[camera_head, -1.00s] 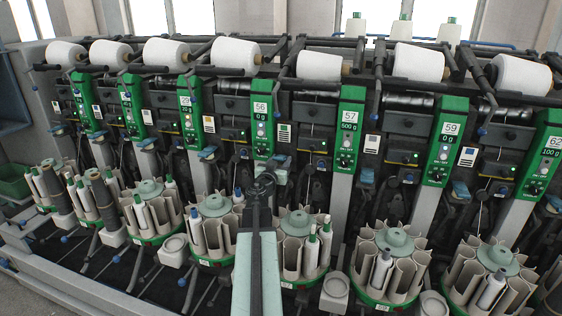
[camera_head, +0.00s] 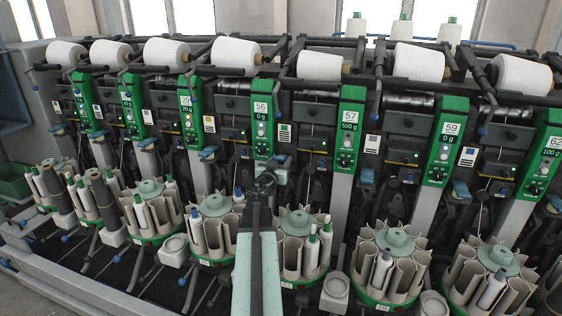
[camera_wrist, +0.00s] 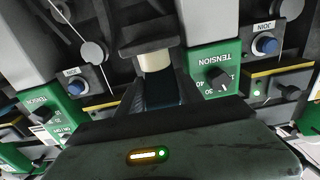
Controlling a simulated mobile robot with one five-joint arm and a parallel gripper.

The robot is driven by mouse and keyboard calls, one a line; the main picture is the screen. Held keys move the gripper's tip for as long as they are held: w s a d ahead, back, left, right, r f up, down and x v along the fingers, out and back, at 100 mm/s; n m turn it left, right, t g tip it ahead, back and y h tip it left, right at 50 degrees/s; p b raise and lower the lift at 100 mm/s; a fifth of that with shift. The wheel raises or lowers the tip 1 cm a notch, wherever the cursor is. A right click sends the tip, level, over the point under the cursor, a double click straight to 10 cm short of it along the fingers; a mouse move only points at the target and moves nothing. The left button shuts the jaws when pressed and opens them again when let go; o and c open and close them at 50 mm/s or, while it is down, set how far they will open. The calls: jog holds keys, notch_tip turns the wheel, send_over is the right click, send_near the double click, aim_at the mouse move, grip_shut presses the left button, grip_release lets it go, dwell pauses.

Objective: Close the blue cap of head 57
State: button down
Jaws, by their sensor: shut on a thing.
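The panel of head 57 (camera_head: 348,130) is green and reads 500 g, right of my arm in the head view. My gripper (camera_head: 270,178) is at the front of the machine between the panels of heads 56 and 57. In the wrist view my gripper (camera_wrist: 160,98) is shut on a dark blue part, which looks like the blue cap (camera_wrist: 165,88). A pale cylinder under a dark block lies just beyond the fingers. The fingers and wrist hide much of the cap, so its exact angle cannot be told.
The panel of head 56 (camera_head: 262,125) stands close left of my gripper. Bobbin magazines (camera_head: 300,245) line the front below. In the wrist view a green tension panel (camera_wrist: 212,78) and a blue join button (camera_wrist: 264,45) sit close to the right finger.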

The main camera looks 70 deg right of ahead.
dwell(0.4)
jog(key=c, duration=0.8)
grip_release()
jog(key=shift+d+f, duration=0.1)
jog(key=shift+d, duration=0.05)
jog(key=shift+o, duration=0.2)
